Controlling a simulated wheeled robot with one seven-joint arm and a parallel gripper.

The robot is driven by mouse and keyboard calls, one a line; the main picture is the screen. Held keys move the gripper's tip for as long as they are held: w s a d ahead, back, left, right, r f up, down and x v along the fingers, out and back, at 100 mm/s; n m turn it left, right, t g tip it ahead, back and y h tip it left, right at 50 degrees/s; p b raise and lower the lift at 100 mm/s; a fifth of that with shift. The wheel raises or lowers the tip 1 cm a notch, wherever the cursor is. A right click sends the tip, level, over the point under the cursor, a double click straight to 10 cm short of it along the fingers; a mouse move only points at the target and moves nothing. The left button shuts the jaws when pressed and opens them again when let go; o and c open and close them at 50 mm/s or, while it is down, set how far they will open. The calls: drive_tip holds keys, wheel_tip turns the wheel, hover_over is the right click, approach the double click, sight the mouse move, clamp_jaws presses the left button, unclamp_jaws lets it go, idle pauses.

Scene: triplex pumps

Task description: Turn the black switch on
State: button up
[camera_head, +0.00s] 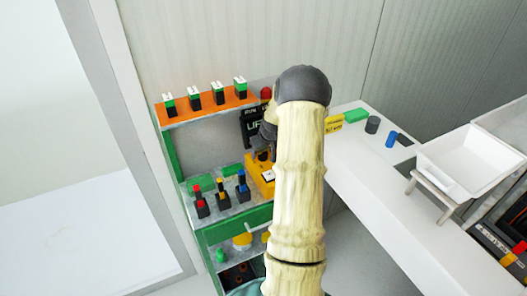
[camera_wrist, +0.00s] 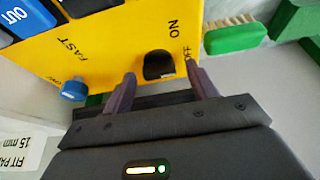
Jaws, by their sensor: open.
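The black switch (camera_wrist: 158,66) sits in a dark opening on the yellow panel (camera_wrist: 115,38). The words ON and OFF are printed to its right and FAST to its left. My gripper (camera_wrist: 161,72) is open, with one purple-grey finger on each side of the switch in the picture. I cannot tell whether the fingers touch it. In the head view the yellow box (camera_head: 255,183) stands on the shelf, partly behind my arm. The switch cannot be made out there.
A blue knob (camera_wrist: 73,90) is on the panel's left edge. A green brush (camera_wrist: 235,37) lies right of the panel. Red, yellow and blue-topped switches (camera_head: 201,204) stand left of the yellow box. The white counter (camera_head: 365,180) at right holds a white tray (camera_head: 470,160).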

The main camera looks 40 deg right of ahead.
drive_tip(key=c, duration=1)
drive_tip(key=shift+n, duration=0.4)
drive_tip(key=shift+d+f+n+y+b, duration=0.1)
drive_tip(key=shift+n+y+b, duration=0.3)
drive_tip(key=shift+n, duration=0.1)
drive_tip(key=n+y, duration=0.1)
drive_tip(key=n, duration=0.2)
drive_tip(key=shift+s+d, duration=0.1)
drive_tip(key=shift+d, duration=0.05)
drive_tip(key=n+y, duration=0.1)
drive_tip(key=n, duration=0.2)
drive_tip(key=shift+n+y+p, duration=0.3)
drive_tip(key=shift+n+p, duration=0.05)
drive_tip(key=shift+n, duration=0.05)
drive_tip(key=shift+n+g+y, duration=0.6)
drive_tip(key=shift+n, duration=1)
drive_tip(key=shift+p, duration=0.3)
